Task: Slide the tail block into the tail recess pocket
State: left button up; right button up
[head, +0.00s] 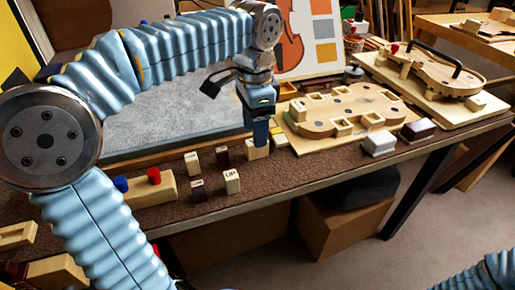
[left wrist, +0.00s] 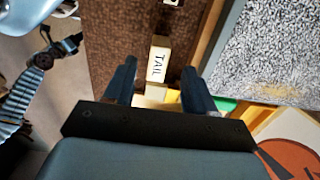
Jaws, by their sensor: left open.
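The tail block (left wrist: 157,62) is a pale wooden block with TAIL written on its face. In the head view the tail block (head: 257,152) stands on the brown bench top. My left gripper (head: 258,143) points down over it and is open. In the left wrist view the fingers of my left gripper (left wrist: 159,68) are on either side of the block's near end, with gaps showing. The wooden violin mould (head: 345,108) lies to the right with several square pockets; I cannot tell which is the tail recess. My right gripper (left wrist: 68,45) shows small in the left wrist view, its jaws unclear.
Several labelled small blocks (head: 231,181) stand left of the tail block. A wooden bar with red and blue knobs (head: 148,190) lies further left. A second violin fixture (head: 435,80) stands behind right.

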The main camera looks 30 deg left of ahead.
pick_arm(q)
jog(key=f, duration=0.5)
jog(key=shift+d+f, duration=0.1)
jog(key=shift+d, duration=0.1)
jog(key=c, duration=1)
